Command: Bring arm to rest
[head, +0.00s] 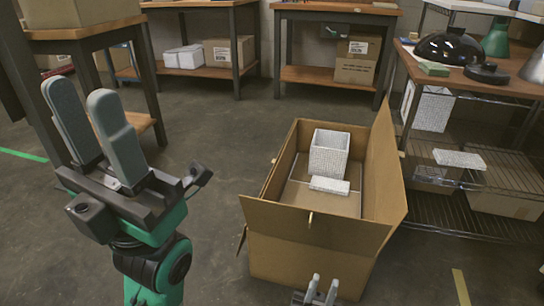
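My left gripper (84,98) is raised at the left of the head view, its two grey-green fingers pointing up with a gap between them and nothing held. It is well left of the open cardboard box (318,222). My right gripper (323,287) shows only its fingertips at the bottom edge, in front of the box's near side. Its fingers stand apart and look empty; the rest of that arm is out of view. Inside the box are a white speckled block-shaped container (329,153) and a small white speckled piece (329,185).
A wire shelf (470,215) with a wooden top at right holds a black dome (448,48), a dark disc (487,73) and a green lamp part (496,38). Workbenches with boxes stand behind and at left. The floor between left gripper and box is clear.

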